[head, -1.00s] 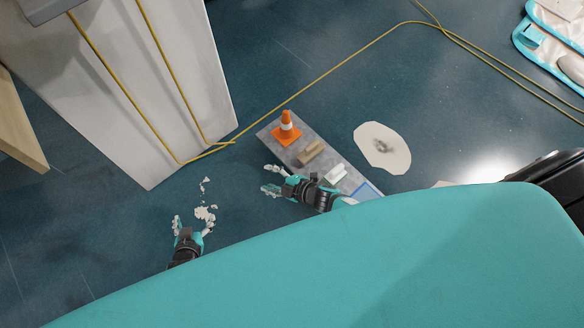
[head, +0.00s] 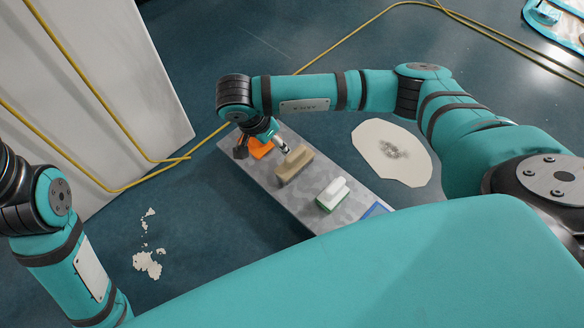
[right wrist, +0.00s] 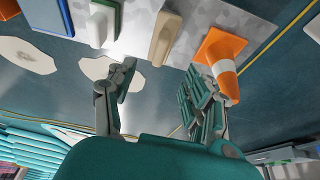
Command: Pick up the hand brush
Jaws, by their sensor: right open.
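A tan block-shaped brush with a raised grip (head: 294,164) lies on a grey mottled board (head: 262,178). A white-handled brush with a green base (head: 333,195) lies farther right on it. I cannot tell which one is the hand brush. My right gripper (head: 263,148) hangs over the board's far end, by the orange cone (head: 261,148), which it partly hides. In the right wrist view the gripper (right wrist: 162,76) is open and empty. The tan brush (right wrist: 164,38) is ahead between its fingers, apart from them; the cone (right wrist: 221,58) is close to the right-hand finger. My left gripper is out of view.
A blue flat item (head: 376,210) sits at the board's near end. A pale stained patch (head: 392,151) lies on the floor to the right. White crumbs (head: 148,262) lie to the left. A yellow cable (head: 130,184) runs past a white panel (head: 110,95).

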